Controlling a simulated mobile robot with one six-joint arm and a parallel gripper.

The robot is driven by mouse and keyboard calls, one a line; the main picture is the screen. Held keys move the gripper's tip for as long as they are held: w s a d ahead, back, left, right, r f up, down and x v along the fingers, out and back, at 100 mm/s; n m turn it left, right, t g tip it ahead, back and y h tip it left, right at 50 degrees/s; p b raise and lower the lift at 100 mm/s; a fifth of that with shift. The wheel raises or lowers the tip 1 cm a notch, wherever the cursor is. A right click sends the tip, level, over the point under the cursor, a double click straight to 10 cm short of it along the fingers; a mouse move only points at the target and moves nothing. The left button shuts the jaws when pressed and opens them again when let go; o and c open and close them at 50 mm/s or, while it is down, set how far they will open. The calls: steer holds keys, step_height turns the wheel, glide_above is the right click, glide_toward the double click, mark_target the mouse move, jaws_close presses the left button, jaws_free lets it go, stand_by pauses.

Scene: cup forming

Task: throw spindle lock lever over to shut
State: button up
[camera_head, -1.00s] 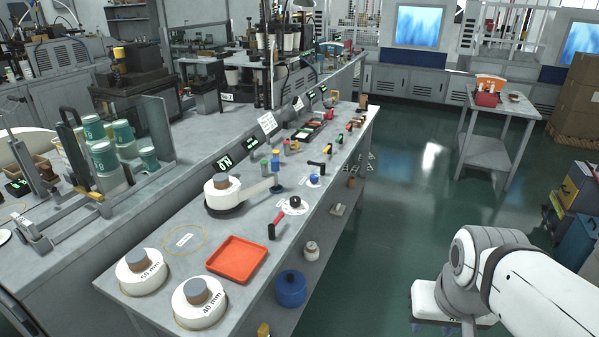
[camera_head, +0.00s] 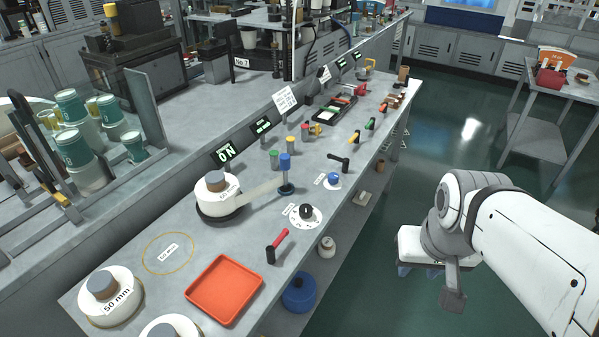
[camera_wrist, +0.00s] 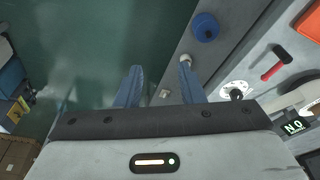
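A lever with a red handle and black base (camera_head: 277,246) stands on the bench in front of the round spool unit; it also shows in the wrist view (camera_wrist: 275,62). A second lever with a black handle (camera_head: 339,162) stands farther along, beside a blue knob. No readable label tells which is the spindle lock lever. My gripper (camera_wrist: 160,65) is open and empty, its two blue fingers spread over the floor and bench edge, apart from both levers.
A black dial on a white disc (camera_head: 306,212) sits between the levers. An orange tray (camera_head: 224,289) lies nearer. A display (camera_head: 224,153) reads ON. A blue pot (camera_head: 299,293) stands on the lower shelf.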

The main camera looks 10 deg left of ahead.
steer(key=m+g+y+p, duration=0.2)
steer(key=m+p, duration=0.2)
steer(key=m, duration=0.1)
glide_toward(279, 239)
steer(key=f, duration=0.5)
steer(key=a+f, duration=0.1)
steer(key=f, duration=0.2)
steer(key=shift+w+a, duration=0.1)
steer(key=shift+w, duration=0.05)
jaws_close()
